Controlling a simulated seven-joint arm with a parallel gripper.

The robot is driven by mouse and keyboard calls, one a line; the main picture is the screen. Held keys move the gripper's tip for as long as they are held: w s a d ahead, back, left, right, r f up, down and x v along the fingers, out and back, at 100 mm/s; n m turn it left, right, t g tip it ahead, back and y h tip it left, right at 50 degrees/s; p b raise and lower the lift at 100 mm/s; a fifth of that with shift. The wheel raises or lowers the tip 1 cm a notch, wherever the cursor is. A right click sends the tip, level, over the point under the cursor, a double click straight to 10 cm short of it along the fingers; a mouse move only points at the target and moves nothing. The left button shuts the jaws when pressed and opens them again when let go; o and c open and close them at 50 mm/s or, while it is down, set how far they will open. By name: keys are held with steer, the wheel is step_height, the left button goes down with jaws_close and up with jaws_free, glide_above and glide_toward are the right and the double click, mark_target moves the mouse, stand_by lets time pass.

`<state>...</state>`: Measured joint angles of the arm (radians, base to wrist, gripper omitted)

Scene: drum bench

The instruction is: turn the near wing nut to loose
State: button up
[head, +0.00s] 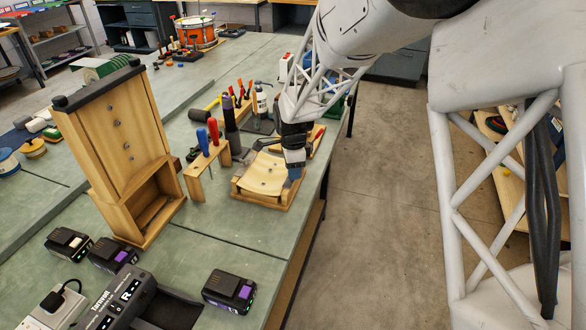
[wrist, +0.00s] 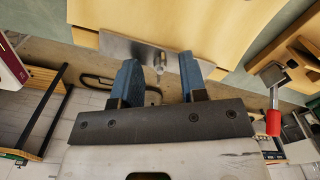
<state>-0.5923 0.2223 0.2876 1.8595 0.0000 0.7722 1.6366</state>
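My gripper (wrist: 161,75) is open, with one blue finger on each side of the stud. Its fingertips overlap the wings in this view; I cannot tell whether they touch. In the head view my gripper (head: 293,174) is low at the right side of the wooden fixture (head: 263,178) on the bench. The near wing nut cannot be made out there.
A wooden rack with red and blue screwdrivers (head: 208,143) stands left of the fixture. A tall wooden cabinet (head: 118,130) is farther left. Battery packs (head: 229,291) lie in front. The bench edge is close on the right. The wrist view shows a red-handled metal part (wrist: 273,118) at right.

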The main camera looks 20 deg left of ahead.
jaws_close()
steer(key=shift+n, duration=0.5)
